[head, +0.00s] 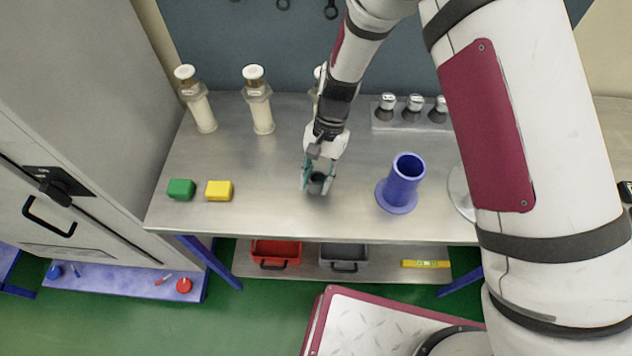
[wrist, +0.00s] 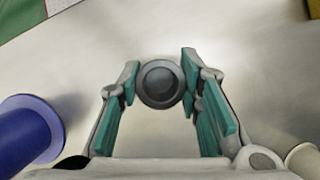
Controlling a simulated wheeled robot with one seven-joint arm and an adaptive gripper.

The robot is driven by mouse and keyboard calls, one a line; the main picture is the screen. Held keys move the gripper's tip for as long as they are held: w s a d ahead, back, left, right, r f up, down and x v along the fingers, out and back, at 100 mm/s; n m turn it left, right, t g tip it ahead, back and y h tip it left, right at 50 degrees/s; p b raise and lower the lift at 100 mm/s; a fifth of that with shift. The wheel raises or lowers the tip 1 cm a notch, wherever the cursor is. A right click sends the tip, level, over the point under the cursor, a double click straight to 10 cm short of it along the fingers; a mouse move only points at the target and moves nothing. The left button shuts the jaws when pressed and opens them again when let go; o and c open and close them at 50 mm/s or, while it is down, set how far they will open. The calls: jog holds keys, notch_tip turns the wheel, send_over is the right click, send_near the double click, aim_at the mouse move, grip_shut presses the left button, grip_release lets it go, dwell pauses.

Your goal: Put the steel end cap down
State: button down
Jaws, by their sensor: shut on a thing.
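The steel end cap (wrist: 160,83) is a dark grey round piece with a ringed top, held between the teal fingertips in the wrist view. My gripper (wrist: 160,86) is shut on it. In the head view my gripper (head: 318,182) points down over the middle of the steel table, and the end cap (head: 317,185) shows between its fingers at or just above the tabletop. I cannot tell whether the cap touches the table.
A blue flanged tube (head: 403,182) stands right of my gripper. A green block (head: 181,189) and yellow block (head: 219,190) lie to the left. White-capped cylinders (head: 259,105) stand behind, and a rack (head: 410,124) of small caps is at back right. Table between is bare.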

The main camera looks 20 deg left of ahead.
jog(key=shift+f, duration=0.85)
jog(key=c, duration=1.2)
grip_release()
jog(key=shift+f, duration=0.15)
jog(key=shift+o, duration=0.2)
jog(key=a+b+v, duration=0.1)
jog(key=b+v, duration=0.1)
jog(key=v, duration=1)
jog(key=shift+d+b, duration=0.4)
jog(key=shift+d, duration=0.05)
